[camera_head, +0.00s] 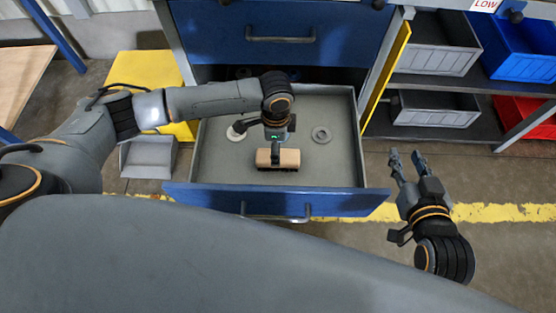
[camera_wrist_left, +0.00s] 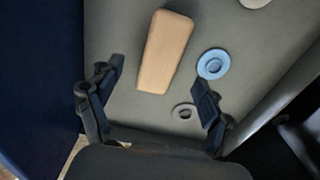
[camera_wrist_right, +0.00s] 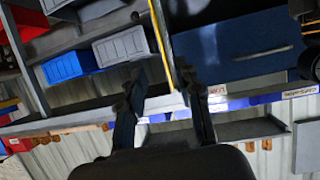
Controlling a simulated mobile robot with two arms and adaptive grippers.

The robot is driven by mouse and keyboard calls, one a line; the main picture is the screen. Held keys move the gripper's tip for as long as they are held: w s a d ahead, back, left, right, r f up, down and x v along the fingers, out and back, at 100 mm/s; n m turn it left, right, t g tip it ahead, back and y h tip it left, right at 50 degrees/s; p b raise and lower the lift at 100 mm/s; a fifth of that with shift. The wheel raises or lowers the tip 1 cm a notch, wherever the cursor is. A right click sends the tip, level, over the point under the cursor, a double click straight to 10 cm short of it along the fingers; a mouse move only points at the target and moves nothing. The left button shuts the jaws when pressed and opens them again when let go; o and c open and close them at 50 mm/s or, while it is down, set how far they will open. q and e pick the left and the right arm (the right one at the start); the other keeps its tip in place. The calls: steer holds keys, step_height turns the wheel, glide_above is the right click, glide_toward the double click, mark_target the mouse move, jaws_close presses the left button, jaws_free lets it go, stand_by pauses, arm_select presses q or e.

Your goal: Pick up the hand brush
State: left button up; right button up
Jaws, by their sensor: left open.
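The hand brush (camera_head: 285,159) has a light wooden back and dark bristles below. It lies on the grey floor of the open drawer (camera_head: 215,160), near the front panel. My left gripper (camera_head: 275,147) points down into the drawer over the brush; its fingertips are hard to make out there. In the left wrist view, the brush's wooden block (camera_wrist_left: 166,52) shows beyond and between the spread fingers of the left gripper (camera_wrist_left: 158,76), which is open and empty. My right gripper (camera_head: 405,158) is open and empty, right of the drawer; it also shows in the right wrist view (camera_wrist_right: 162,95).
A grey ring (camera_head: 321,134) and a pale disc (camera_head: 236,133) lie in the drawer. Its blue front panel (camera_head: 225,200) and side walls stand around the brush. A closed blue drawer (camera_head: 270,35) is above. Right stand shelves with grey bins (camera_head: 435,108) and a blue bin (camera_head: 520,50).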

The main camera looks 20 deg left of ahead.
arm_select(q)
step_height(320, 180, down, 3)
steer(key=shift+r+b, duration=0.15)
steer(key=shift+b, duration=0.25)
steer(key=shift+f, duration=0.3)
step_height(320, 180, down, 2)
steer(key=shift+w+d+f+b, duration=0.1)
steer(key=shift+w+d+b, duration=0.05)
steer(key=shift+b, duration=0.7)
step_height(320, 180, down, 3)
steer(key=shift+r+b, duration=0.2)
steer(key=shift+b, duration=0.45)
arm_select(e)
step_height(320, 180, up, 17)
steer(key=a+t+y, duration=0.2)
steer(key=t+y, duration=0.1)
steer(key=t, duration=0.7)
steer(key=shift+s+a+t+y, duration=0.2)
steer(key=shift+s+t+y, duration=0.1)
steer(key=shift+t, duration=0.1)
arm_select(q)
steer(key=c, duration=1.4)
arm_select(e)
steer(key=shift+f, duration=0.1)
